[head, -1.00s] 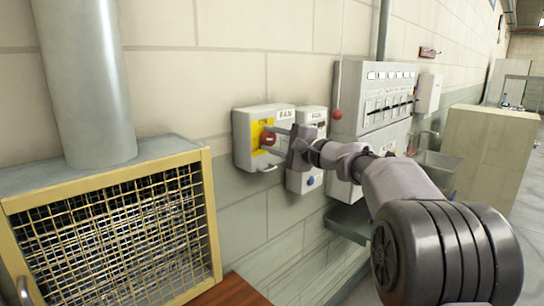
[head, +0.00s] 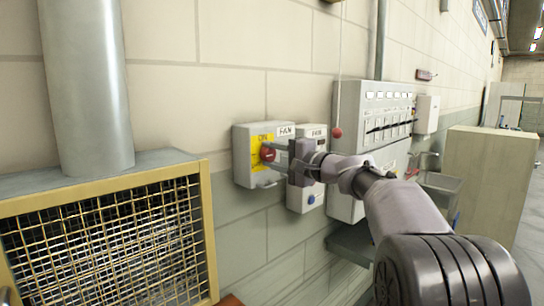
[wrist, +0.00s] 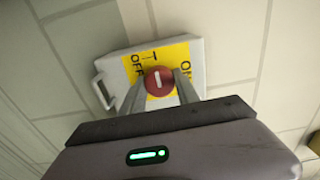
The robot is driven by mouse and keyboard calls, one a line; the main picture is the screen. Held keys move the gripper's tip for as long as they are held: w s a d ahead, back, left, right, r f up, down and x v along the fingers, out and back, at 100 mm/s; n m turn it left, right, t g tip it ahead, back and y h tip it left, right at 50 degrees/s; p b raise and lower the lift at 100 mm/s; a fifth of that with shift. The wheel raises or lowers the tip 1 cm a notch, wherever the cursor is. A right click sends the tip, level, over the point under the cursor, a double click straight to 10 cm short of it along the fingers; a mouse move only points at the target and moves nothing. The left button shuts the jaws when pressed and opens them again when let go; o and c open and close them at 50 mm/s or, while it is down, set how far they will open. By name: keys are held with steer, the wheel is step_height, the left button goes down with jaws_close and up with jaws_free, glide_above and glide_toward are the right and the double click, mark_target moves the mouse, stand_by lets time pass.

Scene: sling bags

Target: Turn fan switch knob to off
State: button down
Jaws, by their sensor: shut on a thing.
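The fan switch box (head: 243,172) is a light grey box on the wall, labelled FAN, with a yellow plate on its front. Its red round knob (head: 267,153) sits on the yellow plate. In the wrist view the knob (wrist: 158,80) shows a white mark pointing roughly up and down the picture, between the OFF lettering at left and the ON lettering at right. My gripper (head: 272,152) reaches in from the right, with its fingers shut on the knob, one finger on each side of it.
A second narrow FAN box (head: 312,200) with a blue button hangs just right, behind my gripper. A red ball on a cord (head: 337,132) hangs near a large switch panel (head: 388,97). A yellow-framed mesh cage (head: 207,225) stands at left.

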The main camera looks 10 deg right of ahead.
steer(key=c, duration=0.9)
jaws_free()
steer(key=v, duration=1.7)
steer(key=shift+s+p, duration=0.2)
steer(key=shift+p, duration=0.25)
steer(key=shift+d, duration=0.1)
